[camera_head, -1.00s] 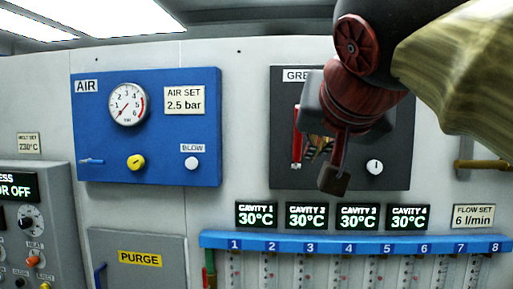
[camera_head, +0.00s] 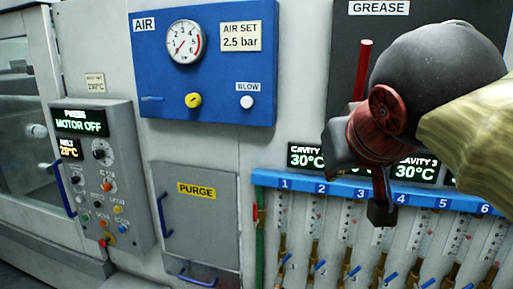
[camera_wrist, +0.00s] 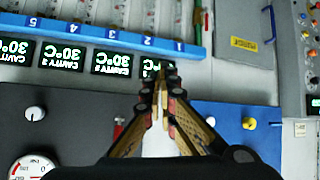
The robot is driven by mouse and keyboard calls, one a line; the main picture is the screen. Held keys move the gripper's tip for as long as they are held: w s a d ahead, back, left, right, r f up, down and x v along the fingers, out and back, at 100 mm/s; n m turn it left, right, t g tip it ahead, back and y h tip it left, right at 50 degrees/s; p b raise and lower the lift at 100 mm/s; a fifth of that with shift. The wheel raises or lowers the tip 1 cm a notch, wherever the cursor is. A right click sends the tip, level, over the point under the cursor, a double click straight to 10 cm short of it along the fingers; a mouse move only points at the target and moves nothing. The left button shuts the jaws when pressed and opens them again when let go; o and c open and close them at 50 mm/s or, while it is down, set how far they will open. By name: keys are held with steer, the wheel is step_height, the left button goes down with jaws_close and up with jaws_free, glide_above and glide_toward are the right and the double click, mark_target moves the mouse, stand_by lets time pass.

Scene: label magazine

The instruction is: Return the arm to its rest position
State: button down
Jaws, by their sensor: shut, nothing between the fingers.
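My gripper (camera_head: 381,212) shows at the right in the head view, held up in front of the machine wall with its fingers pointing down. It overlaps the cavity displays and the blue numbered rail (camera_head: 345,189) in the picture; I cannot tell the exact gap. In the wrist view, my gripper (camera_wrist: 162,72) has its fingers together at the tips with nothing between them. The blue rail (camera_wrist: 105,35) and the cavity displays (camera_wrist: 112,64) lie beyond it there, upside down.
A blue AIR panel (camera_head: 227,78) with a gauge, a grey PURGE door (camera_head: 202,222) with blue handles, and a control box (camera_head: 97,170) stand to the left. A dark GREASE panel (camera_head: 385,38) with a red lever (camera_head: 362,70) is behind my arm. Flow tubes hang under the rail.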

steer(key=s+d+f+g, duration=0.1)
steer(key=s+f, duration=0.3)
steer(key=f, duration=0.7)
steer(key=s+d+f+g, duration=0.2)
steer(key=s+f, duration=0.3)
steer(key=f, duration=0.7)
steer(key=s+d+f+g+y, duration=0.1)
steer(key=s+f, duration=0.4)
steer(key=f, duration=0.6)
steer(key=shift+s+d+f+g, duration=0.2)
steer(key=shift+d+f+g, duration=0.25)
steer(key=shift+g, duration=0.25)
steer(key=shift+r, duration=0.2)
